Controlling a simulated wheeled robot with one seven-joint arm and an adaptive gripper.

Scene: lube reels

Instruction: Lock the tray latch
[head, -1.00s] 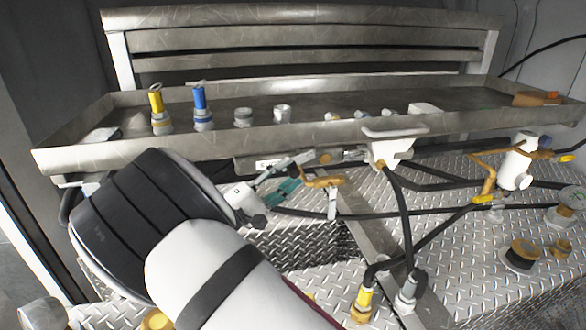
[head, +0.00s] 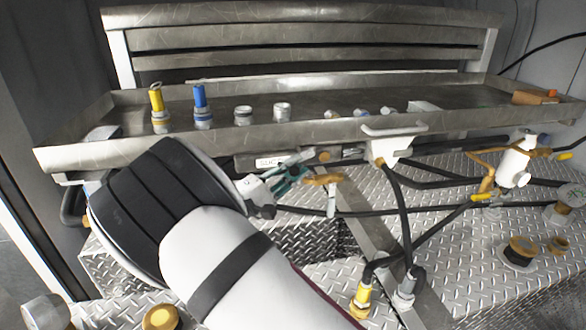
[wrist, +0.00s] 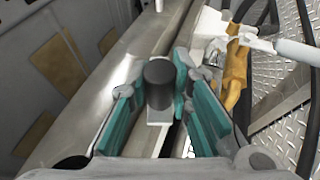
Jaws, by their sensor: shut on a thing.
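The metal tray (head: 390,129) spans the head view, with its front wall above my gripper. My gripper (head: 289,180) is just under the tray's front edge, left of the white bracket. In the wrist view, the teal finger pads of my gripper (wrist: 160,100) are closed on a dark round latch knob (wrist: 160,84). A small light metal plate (wrist: 159,117) shows just below the knob. The knob cannot be made out in the head view. I cannot tell the latch's position from these frames.
A brass-coloured valve handle (head: 323,179) is close to the right of my gripper. A white bracket with a handle (head: 391,145) and black hoses (head: 402,220) are farther right. Yellow (head: 158,108) and blue (head: 201,106) fittings stand in the tray. Diamond-plate decking lies below.

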